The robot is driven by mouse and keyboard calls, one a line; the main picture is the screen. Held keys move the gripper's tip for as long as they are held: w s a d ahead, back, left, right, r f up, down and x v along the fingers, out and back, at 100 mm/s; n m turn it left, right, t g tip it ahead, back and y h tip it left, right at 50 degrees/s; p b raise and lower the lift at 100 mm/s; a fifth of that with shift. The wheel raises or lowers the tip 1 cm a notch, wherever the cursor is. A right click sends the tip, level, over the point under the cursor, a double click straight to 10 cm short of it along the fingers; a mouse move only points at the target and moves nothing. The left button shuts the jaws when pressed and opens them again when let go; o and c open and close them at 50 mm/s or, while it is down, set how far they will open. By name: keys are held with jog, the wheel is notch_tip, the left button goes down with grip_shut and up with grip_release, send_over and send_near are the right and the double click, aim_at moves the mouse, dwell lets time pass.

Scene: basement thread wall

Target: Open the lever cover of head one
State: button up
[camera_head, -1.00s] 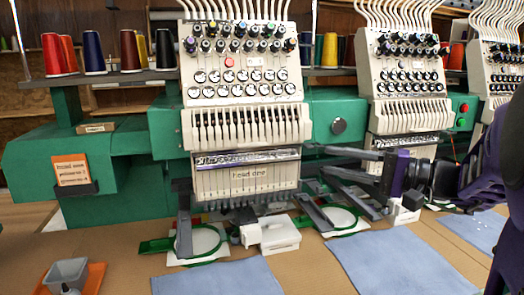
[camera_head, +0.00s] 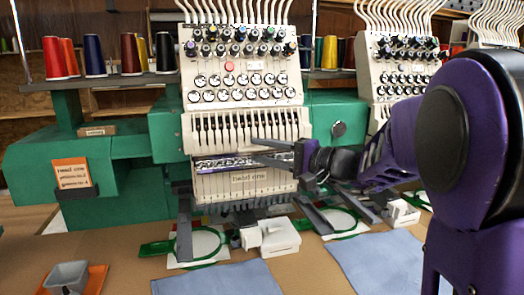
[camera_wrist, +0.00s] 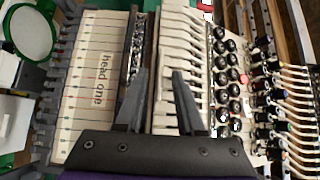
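Head one (camera_head: 243,93) is a cream embroidery head on the green machine. Its upper panel (camera_head: 215,130) has a row of dark slots. Below it lies a dark, shiny strip (camera_head: 215,166), then a cream panel (camera_head: 225,184) labelled "head one". I cannot tell which panel is the lever cover; neither looks swung open. My gripper (camera_head: 254,150) is open and empty in front of the strip's right part. In the wrist view the labelled panel (camera_wrist: 85,85) is left of my gripper (camera_wrist: 159,74); the slotted panel (camera_wrist: 185,50) is behind the fingertips. Contact cannot be told.
A second head (camera_head: 395,75) stands to the right, partly hidden by my arm. Thread cones (camera_head: 130,55) line the shelf behind. Blue cloths (camera_head: 220,279) lie on the table in front.

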jog(key=shift+a, duration=0.15)
jog(key=shift+c, duration=0.3)
grip_shut()
dwell(1.1)
